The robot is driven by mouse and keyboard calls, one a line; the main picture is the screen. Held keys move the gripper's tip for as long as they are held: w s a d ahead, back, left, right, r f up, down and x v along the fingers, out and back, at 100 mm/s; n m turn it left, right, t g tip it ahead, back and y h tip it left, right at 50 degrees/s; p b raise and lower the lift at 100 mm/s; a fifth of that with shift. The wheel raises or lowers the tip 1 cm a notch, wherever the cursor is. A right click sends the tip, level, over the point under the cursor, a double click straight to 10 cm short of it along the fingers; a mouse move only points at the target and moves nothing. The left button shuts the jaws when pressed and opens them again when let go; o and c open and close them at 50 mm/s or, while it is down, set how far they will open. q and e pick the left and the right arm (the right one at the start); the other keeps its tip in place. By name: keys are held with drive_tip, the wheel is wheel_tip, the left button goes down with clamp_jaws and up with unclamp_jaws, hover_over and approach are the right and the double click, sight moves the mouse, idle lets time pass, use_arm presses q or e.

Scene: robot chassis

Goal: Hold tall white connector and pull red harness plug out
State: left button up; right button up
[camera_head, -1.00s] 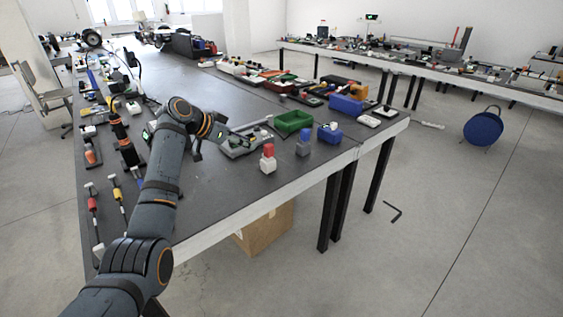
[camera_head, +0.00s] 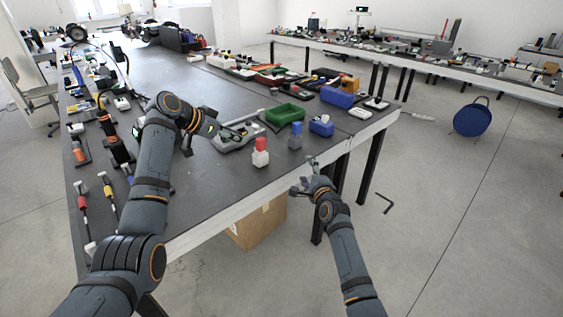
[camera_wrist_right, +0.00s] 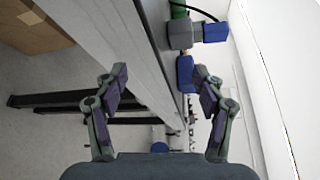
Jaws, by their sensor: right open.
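The tall white connector (camera_head: 260,159) stands upright near the table's right edge in the head view. The red harness plug (camera_head: 261,143) sits on top of it. My left gripper (camera_head: 212,142) is over the table to the left of the connector, its fingers apart and nothing seen between them. My right gripper (camera_head: 304,176) is open and empty, just off the table edge to the lower right of the connector. In the right wrist view its two fingers (camera_wrist_right: 160,85) are wide apart. I cannot make out the connector in that view.
A blue-grey block (camera_head: 295,136) stands right of the connector, with a green bin (camera_head: 285,114) and blue bin (camera_head: 321,126) behind. A grey tray (camera_head: 238,137) lies close to my left gripper. A cardboard box (camera_head: 257,222) is under the table. Bare tabletop lies left of the connector.

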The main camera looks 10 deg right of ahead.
wheel_tip(320, 180, up, 7)
drive_tip(key=w+m+t, duration=0.1)
drive_tip(key=m+g+y, duration=0.6)
drive_tip(key=m, duration=0.3)
approach(264, 158)
drive_tip(key=shift+g+h, duration=0.3)
drive_tip(key=x, duration=1)
drive_tip(key=shift+w+a+r, duration=0.2)
drive_tip(key=shift+w+a, duration=0.1)
